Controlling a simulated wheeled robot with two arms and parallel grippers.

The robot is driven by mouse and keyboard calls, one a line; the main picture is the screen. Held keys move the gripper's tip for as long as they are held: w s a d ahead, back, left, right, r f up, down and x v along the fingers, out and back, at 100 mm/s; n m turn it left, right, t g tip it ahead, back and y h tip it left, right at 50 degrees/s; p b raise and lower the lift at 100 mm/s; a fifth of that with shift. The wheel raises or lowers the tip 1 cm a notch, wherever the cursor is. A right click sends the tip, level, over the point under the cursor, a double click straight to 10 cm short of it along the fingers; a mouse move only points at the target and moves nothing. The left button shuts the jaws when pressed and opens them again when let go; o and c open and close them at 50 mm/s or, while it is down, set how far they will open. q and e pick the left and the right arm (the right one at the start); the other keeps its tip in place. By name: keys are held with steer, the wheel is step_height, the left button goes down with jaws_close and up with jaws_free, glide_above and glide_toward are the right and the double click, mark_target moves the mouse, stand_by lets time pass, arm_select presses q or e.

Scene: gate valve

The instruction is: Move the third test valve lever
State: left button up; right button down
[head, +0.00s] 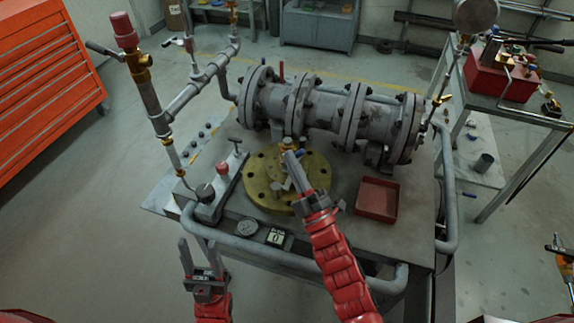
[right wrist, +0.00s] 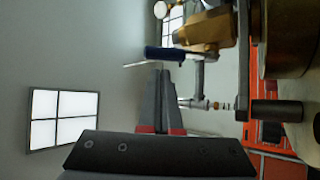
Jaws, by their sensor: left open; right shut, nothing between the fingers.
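A small brass valve (head: 288,143) stands on the round yellow flange (head: 262,190) in the middle of the bench. In the right wrist view, a brass valve body (right wrist: 203,30) has a dark blue lever (right wrist: 165,54) with a thin metal stem. My right gripper (head: 291,158) is shut and empty, its tips close to the brass valve; contact cannot be told. Its fingers point up in the right wrist view (right wrist: 162,78), just below the blue lever. Other levers show on the left pipework (head: 102,49). My left gripper (head: 198,250) is open and empty before the bench's front left.
A large grey flanged pipe (head: 325,108) lies across the back of the bench. A red tray (head: 377,199) stands right of the flange. A gauge (head: 246,228) and small display (head: 275,237) lie near the front rail (head: 330,273). Upright pipework (head: 150,100) rises at the left.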

steer(key=shift+w+d+f, duration=0.15)
steer(key=shift+d+f, duration=0.1)
steer(key=shift+d, duration=0.1)
steer(key=d+m+t+b, duration=0.1)
steer(key=b, duration=0.1)
steer(key=shift+f+h+b, duration=0.3)
steer(key=shift+f+b, duration=0.1)
steer(key=shift+w+r, duration=0.1)
